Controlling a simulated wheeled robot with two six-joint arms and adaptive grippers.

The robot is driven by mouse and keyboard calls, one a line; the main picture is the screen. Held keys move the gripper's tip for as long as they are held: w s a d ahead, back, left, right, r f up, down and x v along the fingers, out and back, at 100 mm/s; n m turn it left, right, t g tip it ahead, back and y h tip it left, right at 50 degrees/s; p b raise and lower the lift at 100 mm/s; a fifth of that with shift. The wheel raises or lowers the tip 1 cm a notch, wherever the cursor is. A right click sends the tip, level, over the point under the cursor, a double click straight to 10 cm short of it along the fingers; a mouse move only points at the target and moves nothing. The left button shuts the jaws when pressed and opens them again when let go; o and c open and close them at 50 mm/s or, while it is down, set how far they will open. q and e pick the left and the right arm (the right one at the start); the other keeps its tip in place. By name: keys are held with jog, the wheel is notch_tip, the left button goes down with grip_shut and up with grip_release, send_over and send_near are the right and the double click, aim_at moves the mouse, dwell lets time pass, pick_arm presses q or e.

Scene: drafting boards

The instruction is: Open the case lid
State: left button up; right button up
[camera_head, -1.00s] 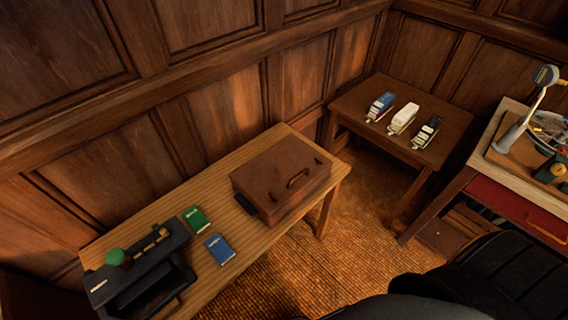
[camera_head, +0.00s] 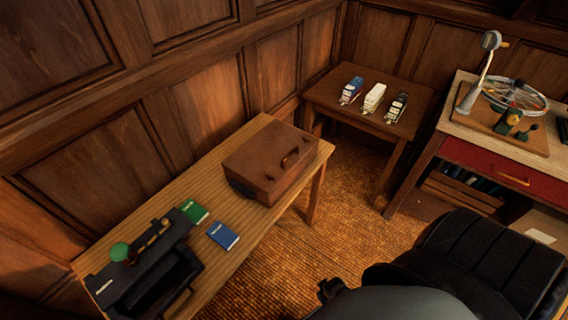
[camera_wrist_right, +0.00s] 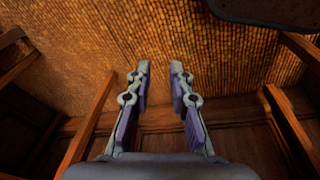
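The brown case (camera_head: 262,158) lies shut on the light wooden table (camera_head: 222,166), with a handle (camera_head: 291,157) on its lid side. In the wrist view my right gripper (camera_wrist_right: 160,68) is open and empty, above the woven floor and apart from the case. In the head view a dark piece of my own arm (camera_head: 331,289) shows low in the middle, but its fingers cannot be made out there. My left gripper is in neither view.
A green book (camera_head: 194,210), a blue book (camera_head: 223,235) and a dark machine (camera_head: 150,265) share the table. A red-drawer desk (camera_head: 480,162) stands right.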

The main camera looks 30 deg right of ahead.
jog(key=w+r+b, duration=0.1)
jog(key=w+b, duration=0.1)
jog(key=w, duration=0.2)
jog(key=n+t+h+b, duration=0.6)
jog(key=n+t+b, duration=0.4)
jog(key=n+t, duration=0.35)
send_near(291, 152)
jog(key=shift+n+g, duration=0.25)
jog(key=shift+n, duration=0.2)
jog(key=x, duration=1)
jog(key=shift+w+d+f, duration=0.15)
jog(key=shift+w, duration=0.1)
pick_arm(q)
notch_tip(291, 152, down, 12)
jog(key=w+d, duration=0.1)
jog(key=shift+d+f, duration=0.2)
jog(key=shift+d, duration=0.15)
pick_arm(e)
grip_shut()
